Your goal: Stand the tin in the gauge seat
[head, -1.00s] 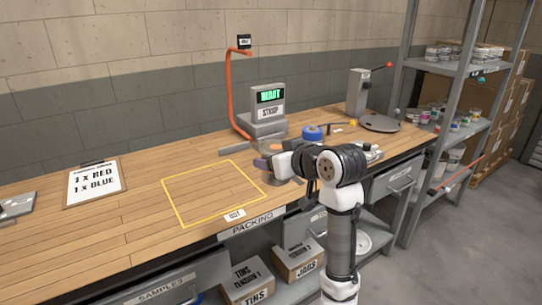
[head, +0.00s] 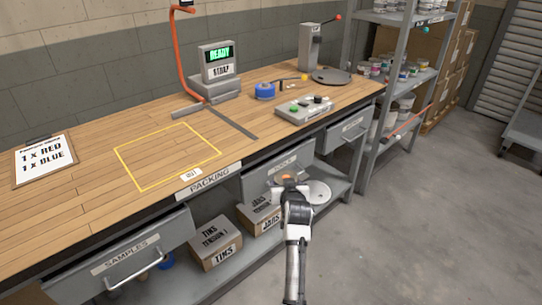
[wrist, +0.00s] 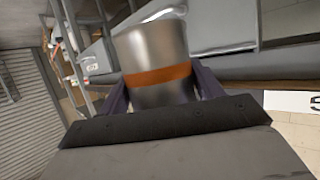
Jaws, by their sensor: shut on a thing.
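My gripper (head: 289,186) is in front of the bench's open-fronted lower part, below the worktop edge. It is shut on the tin. In the wrist view the tin (wrist: 152,42) is a silver cylinder with an orange-brown band, between the two dark fingers (wrist: 162,88). It looks roughly upright in that picture. In the head view only a small orange-brown part of the tin (head: 286,177) shows at the gripper's end. I cannot make out for certain which thing is the gauge seat. A grey unit with a green button (head: 304,109) sits near the worktop's front edge.
The wooden worktop (head: 85,165) has a yellow-outlined area. A READY/STRAP machine (head: 217,75), a blue tape roll (head: 264,91) and a round grey plate (head: 333,77) stand behind. Drawers, boxes (head: 215,246) and a pale disc (head: 317,192) are below.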

